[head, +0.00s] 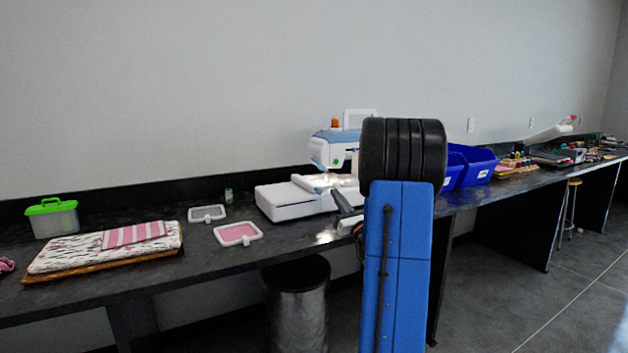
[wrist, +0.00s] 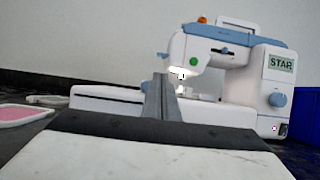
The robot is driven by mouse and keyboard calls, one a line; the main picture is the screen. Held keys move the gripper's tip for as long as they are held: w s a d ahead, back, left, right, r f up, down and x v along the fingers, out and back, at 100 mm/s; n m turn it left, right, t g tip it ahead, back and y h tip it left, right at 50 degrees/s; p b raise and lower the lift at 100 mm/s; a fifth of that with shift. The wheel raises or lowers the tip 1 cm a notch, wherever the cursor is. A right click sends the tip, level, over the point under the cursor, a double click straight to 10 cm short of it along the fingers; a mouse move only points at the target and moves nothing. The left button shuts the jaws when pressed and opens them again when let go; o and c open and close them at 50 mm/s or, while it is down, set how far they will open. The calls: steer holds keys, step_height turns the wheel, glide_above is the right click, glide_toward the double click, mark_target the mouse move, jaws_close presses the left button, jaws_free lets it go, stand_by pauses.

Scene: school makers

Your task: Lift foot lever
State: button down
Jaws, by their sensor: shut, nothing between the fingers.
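The white and blue sewing machine (head: 336,151) stands on the dark counter, partly hidden behind my blue arm. In the wrist view the sewing machine (wrist: 225,75) faces me, with a green button, an orange knob on top, a dial and a "STAR" display. A light glows under its head around the needle area. I cannot clearly make out the foot lever there. My gripper (wrist: 164,93) is shut and empty, pointing toward the needle area, which its fingers partly cover. In the head view my gripper (head: 346,208) shows only partly beside my arm, in front of the machine.
The white embroidery arm (head: 287,202) extends left of the machine. Small hoops, one with pink cloth (head: 238,234), lie left of it. Blue bins (head: 475,166) stand to the right. Folded fabric (head: 105,248) and a green-lidded box (head: 52,217) are far left. A bin (head: 297,300) stands under the counter.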

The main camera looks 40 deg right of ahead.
steer(key=shift+w+d, duration=0.1)
stand_by(0.3)
steer(key=x, duration=0.9)
steer(key=shift+w+r, duration=0.2)
steer(key=shift+w, duration=0.15)
steer(key=shift+d, duration=0.15)
